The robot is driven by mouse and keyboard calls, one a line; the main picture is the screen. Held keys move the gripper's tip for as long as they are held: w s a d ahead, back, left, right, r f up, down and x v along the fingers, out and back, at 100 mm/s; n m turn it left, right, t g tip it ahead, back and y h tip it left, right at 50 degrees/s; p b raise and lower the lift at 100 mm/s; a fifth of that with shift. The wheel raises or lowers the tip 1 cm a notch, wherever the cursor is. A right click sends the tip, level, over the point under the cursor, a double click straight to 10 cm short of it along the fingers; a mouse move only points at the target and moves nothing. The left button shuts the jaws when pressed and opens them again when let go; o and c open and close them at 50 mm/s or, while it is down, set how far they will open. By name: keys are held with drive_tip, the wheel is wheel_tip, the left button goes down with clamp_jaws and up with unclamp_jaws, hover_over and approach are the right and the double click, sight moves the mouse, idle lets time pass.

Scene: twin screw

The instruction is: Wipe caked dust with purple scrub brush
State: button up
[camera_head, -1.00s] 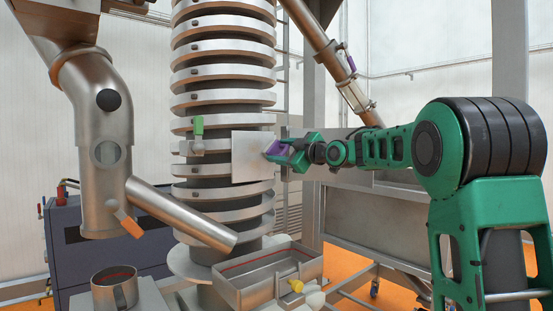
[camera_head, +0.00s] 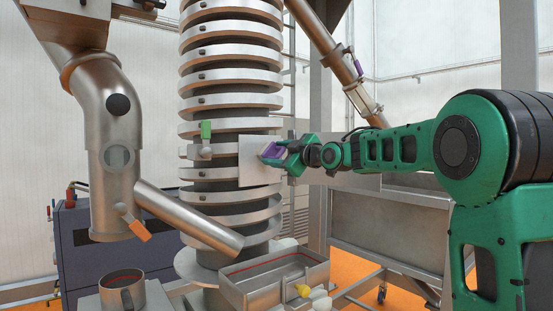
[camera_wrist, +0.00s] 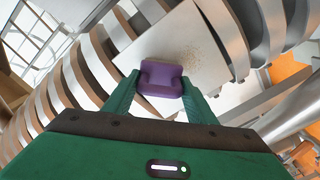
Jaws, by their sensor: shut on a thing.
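My gripper (camera_head: 281,154) is shut on the purple scrub brush (camera_head: 270,151). In the wrist view the brush (camera_wrist: 161,79) sits between both green fingers. It is held at the flat metal plate (camera_head: 257,173) on the front of the spiral column. Brown specks of caked dust (camera_wrist: 188,53) show on the plate (camera_wrist: 205,80) in the wrist view, just beyond and to the right of the brush. The brush's bristles are hidden, so I cannot tell if they touch the plate.
The ringed metal column (camera_head: 231,101) stands behind the plate. A steel tray (camera_head: 275,281) and a metal mug (camera_head: 122,290) are below. A slanted pipe (camera_head: 190,219) crosses at left.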

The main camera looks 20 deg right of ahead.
drive_tip(key=shift+s+a, duration=0.25)
drive_tip(key=shift+a, duration=0.75)
drive_tip(key=shift+s+a, duration=0.2)
drive_tip(key=shift+a, duration=0.8)
drive_tip(key=shift+c, duration=0.3)
drive_tip(key=a, duration=0.1)
drive_tip(key=s+a, duration=0.1)
drive_tip(key=a, duration=0.1)
drive_tip(key=shift+s+a, duration=0.2)
drive_tip(key=shift+a, duration=0.05)
drive_tip(key=v, duration=0.6)
drive_tip(key=shift+d, duration=0.15)
drive_tip(key=v, duration=0.3)
